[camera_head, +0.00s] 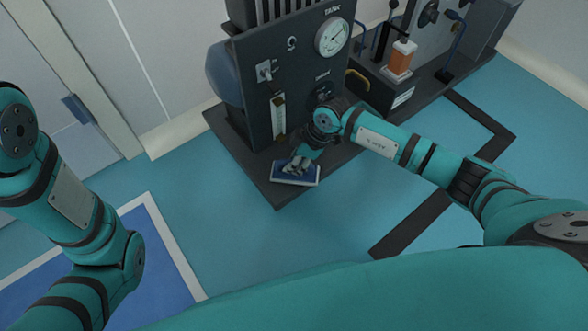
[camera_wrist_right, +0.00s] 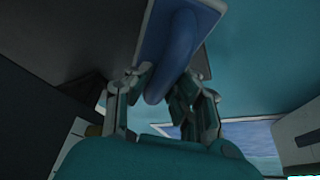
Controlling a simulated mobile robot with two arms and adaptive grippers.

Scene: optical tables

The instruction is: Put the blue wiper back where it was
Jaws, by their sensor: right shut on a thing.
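The blue wiper (camera_head: 283,178) is a flat blue pad with a pale rim, at the front corner of the dark machine base. My right gripper (camera_head: 299,163) is over it, pointing down, and hides part of its top. In the right wrist view the gripper (camera_wrist_right: 161,88) is shut around the wiper's rounded blue handle (camera_wrist_right: 172,55), with the wiper's flat plate beyond it. I cannot tell whether the wiper touches the base or is held just above it. My left arm shows at the left, but its gripper is out of view.
A dark machine (camera_head: 290,70) with a round gauge (camera_head: 332,37) stands right behind the wiper on the dark base (camera_head: 276,194). An orange-filled container (camera_head: 401,58) stands further right. A blue floor area with a white border (camera_head: 165,230) lies at the lower left. Open floor lies in front.

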